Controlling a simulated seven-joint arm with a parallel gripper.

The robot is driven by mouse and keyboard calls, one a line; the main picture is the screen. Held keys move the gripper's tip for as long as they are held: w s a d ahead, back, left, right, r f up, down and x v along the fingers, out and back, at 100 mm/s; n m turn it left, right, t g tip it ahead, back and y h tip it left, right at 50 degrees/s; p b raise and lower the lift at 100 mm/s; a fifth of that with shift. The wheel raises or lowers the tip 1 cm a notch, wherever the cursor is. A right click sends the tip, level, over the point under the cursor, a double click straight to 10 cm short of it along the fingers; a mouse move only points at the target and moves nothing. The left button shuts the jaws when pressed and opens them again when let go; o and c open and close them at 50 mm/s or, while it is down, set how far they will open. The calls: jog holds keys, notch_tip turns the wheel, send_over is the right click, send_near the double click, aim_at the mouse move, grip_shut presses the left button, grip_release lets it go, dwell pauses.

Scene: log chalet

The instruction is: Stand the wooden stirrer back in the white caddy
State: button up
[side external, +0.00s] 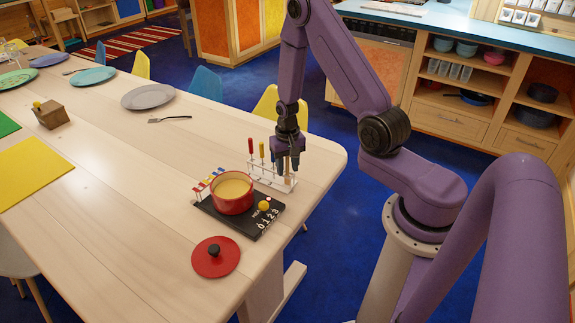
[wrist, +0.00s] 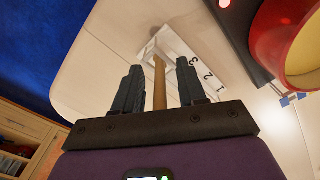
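The white caddy (side external: 262,179) stands on the table near its right end, beside the red pot. It also shows in the wrist view (wrist: 181,47). My gripper (side external: 287,165) is low over the right end of the caddy, pointing down. In the wrist view my gripper (wrist: 160,88) is open, with a gap on each side of the wooden stirrer (wrist: 160,82) between its fingers. The stirrer runs from near the gripper's base toward the caddy, and its far end appears to be at the caddy. Whether that end is inside a slot is unclear.
Red-handled (side external: 251,148) and yellow-handled (side external: 262,152) tools stand in the caddy, left of my gripper. The red pot (side external: 232,204) sits on a black numbered board (side external: 245,222). A red lid (side external: 215,257) lies in front. Table space behind the caddy is clear.

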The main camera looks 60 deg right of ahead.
notch_tip(320, 180, up, 17)
jog(key=shift+r, duration=0.2)
dwell(0.7)
jog(key=s+a+r+n, duration=0.2)
jog(key=s+a+n, duration=0.1)
jog(key=a+n, duration=0.3)
jog(key=s+a+r+n, duration=0.2)
jog(key=s+a+n, duration=0.15)
jog(key=a, duration=0.45)
jog(key=s+a+n, duration=0.2)
jog(key=s+n, duration=0.3)
jog(key=s, duration=0.4)
jog(key=s+a+r+n, duration=0.1)
jog(key=s+a+n, duration=0.1)
jog(key=s+n, duration=0.3)
jog(key=s, duration=0.3)
jog(key=shift+s+a+r, duration=0.3)
jog(key=shift+s+a, duration=0.05)
jog(key=shift+s, duration=0.05)
